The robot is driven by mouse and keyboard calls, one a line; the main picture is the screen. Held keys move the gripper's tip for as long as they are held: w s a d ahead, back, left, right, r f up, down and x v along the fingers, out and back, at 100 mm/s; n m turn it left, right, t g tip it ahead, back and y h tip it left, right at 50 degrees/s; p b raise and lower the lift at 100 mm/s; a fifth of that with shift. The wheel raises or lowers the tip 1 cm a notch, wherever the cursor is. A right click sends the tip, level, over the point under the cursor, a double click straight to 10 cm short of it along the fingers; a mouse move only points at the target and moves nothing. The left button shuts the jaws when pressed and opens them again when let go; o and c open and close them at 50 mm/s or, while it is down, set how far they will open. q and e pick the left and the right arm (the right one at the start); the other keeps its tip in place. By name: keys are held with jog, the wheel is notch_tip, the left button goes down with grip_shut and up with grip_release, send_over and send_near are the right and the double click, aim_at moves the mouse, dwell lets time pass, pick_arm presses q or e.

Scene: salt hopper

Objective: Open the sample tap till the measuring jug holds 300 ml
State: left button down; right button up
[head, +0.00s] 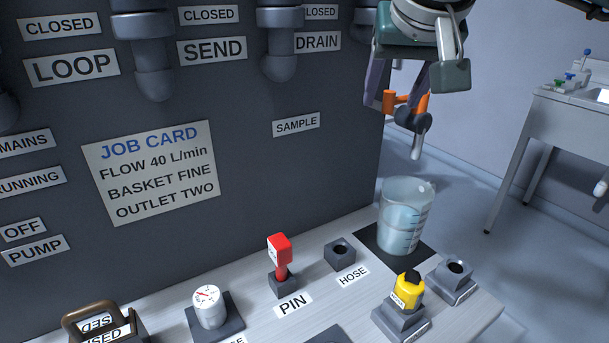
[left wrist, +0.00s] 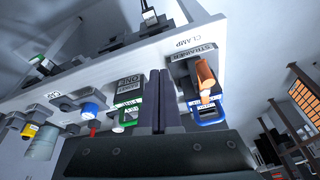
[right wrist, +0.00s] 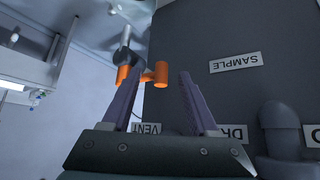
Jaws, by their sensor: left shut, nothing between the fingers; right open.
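The sample tap shows in the head view as a grey spout (head: 417,142) with an orange handle (head: 392,98), right of the SAMPLE label. The clear measuring jug (head: 405,190) stands upright below it on a dark pad and holds pale liquid to roughly mid-height; its marks are too small to read. My right gripper (right wrist: 158,78) is open at the tap; in the right wrist view the orange handle (right wrist: 140,76) shows between and beyond its fingers, and contact is unclear. My left gripper (left wrist: 166,72) is shut and empty, seen only in the left wrist view.
A red PIN handle (head: 280,255), a white dial (head: 208,305), a HOSE socket (head: 340,252) and a yellow-topped part (head: 409,289) stand on the bench. A dark panel with a job card (head: 155,175) rises behind. Open floor lies right of the bench.

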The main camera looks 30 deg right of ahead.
jog(key=p+v, duration=0.3)
jog(key=v, duration=0.1)
jog(key=shift+s+a+r, duration=0.1)
jog(key=shift+s+r, duration=0.1)
jog(key=shift+s, duration=0.05)
jog(key=v, duration=1)
